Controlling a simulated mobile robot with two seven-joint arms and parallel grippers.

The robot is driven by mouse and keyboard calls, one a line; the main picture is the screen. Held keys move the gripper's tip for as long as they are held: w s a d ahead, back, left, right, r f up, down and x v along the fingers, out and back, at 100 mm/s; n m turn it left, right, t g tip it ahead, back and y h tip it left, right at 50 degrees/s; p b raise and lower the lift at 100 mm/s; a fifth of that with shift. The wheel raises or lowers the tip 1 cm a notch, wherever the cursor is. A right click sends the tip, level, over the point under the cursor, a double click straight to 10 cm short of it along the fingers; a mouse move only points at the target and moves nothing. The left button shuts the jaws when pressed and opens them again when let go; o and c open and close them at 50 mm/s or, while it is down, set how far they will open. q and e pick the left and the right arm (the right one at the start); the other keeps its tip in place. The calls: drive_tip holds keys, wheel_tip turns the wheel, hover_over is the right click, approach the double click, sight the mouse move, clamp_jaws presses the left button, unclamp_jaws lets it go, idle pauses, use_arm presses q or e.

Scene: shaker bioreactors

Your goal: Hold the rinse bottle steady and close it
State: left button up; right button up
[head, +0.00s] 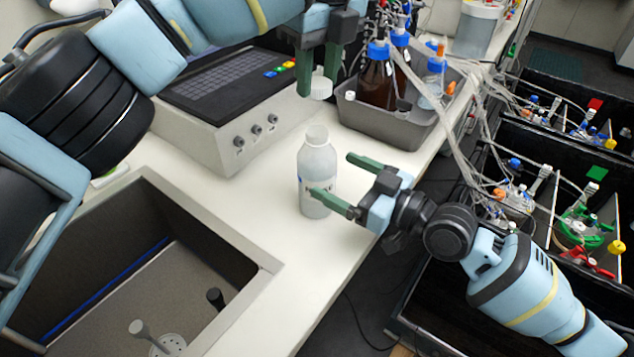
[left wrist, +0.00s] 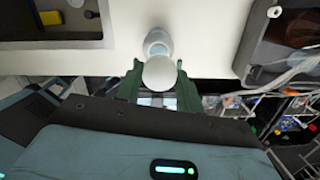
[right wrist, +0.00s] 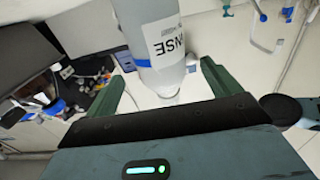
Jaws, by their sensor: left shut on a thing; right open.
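The rinse bottle (head: 317,165), translucent white with a blue band, stands upright and open on the white counter. Its label reads partly "NSE" in the right wrist view (right wrist: 160,45). My right gripper (head: 345,180) is open, with its green fingers on either side of the bottle. My left gripper (head: 318,75) is shut on the white cap (head: 320,88) and holds it above the bottle, apart from its mouth. In the left wrist view the cap (left wrist: 160,73) sits between the fingertips, with the bottle (left wrist: 157,42) beyond it.
A sink (head: 262,262) is at the lower left. A grey control unit (head: 225,130) stands behind the bottle. A grey tray (head: 408,133) with brown blue-capped bottles and tubing is at the back right. Black bins (head: 545,130) stand beyond the counter edge. Bare counter surrounds the bottle.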

drive_tip(key=x, duration=0.7)
drive_tip(key=shift+w+a, duration=0.2)
drive_tip(key=shift+a, duration=0.1)
drive_tip(key=c, duration=1.5)
use_arm(q)
hover_over(316, 130)
drive_tip(key=shift+s+d+f, duration=0.15)
drive_tip(key=shift+f, duration=2.35)
drive_tip(key=shift+f, duration=0.1)
drive_tip(key=shift+f, duration=0.8)
drive_tip(key=shift+f, duration=0.5)
